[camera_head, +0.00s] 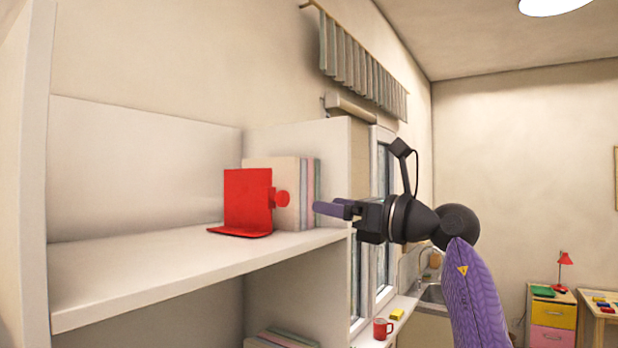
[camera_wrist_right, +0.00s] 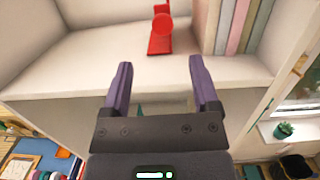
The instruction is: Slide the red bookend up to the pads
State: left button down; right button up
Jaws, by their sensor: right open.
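The red bookend (camera_head: 247,200) stands upright on the shelf in the head view, with a flat foot and a round knob on its right side. It also shows at the top of the right wrist view (camera_wrist_right: 160,42). The pads (camera_head: 293,190) stand upright in a row behind and to the right of the bookend; they also show in the right wrist view (camera_wrist_right: 235,25). My right gripper (camera_head: 330,209) is open and empty, in front of the shelf's right end, apart from the bookend. In the right wrist view its two fingers (camera_wrist_right: 157,85) are spread below the bookend. My left gripper is not in view.
The shelf board (camera_head: 130,278) is bare left of the bookend. A side panel (camera_head: 38,180) closes its left end. More flat items (camera_head: 280,339) lie on a lower shelf. A red mug (camera_head: 383,329) stands on the sill below my right arm.

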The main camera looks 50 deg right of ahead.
aim_at(287, 198)
jog(key=shift+g, duration=0.6)
jog(key=w+p, duration=0.5)
jog(key=w+r+p, duration=0.1)
jog(key=w+p, duration=0.1)
jog(key=w, duration=0.1)
jog(key=shift+w+a+r, duration=0.1)
jog(key=shift+w+a, duration=0.1)
jog(key=shift+a, duration=0.1)
jog(key=shift+w+f, duration=0.2)
jog(key=shift+w, duration=0.1)
grip_shut()
pick_arm(q)
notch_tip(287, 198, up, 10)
jog(key=shift+p, duration=0.3)
pick_arm(e)
jog(key=shift+d, duration=0.1)
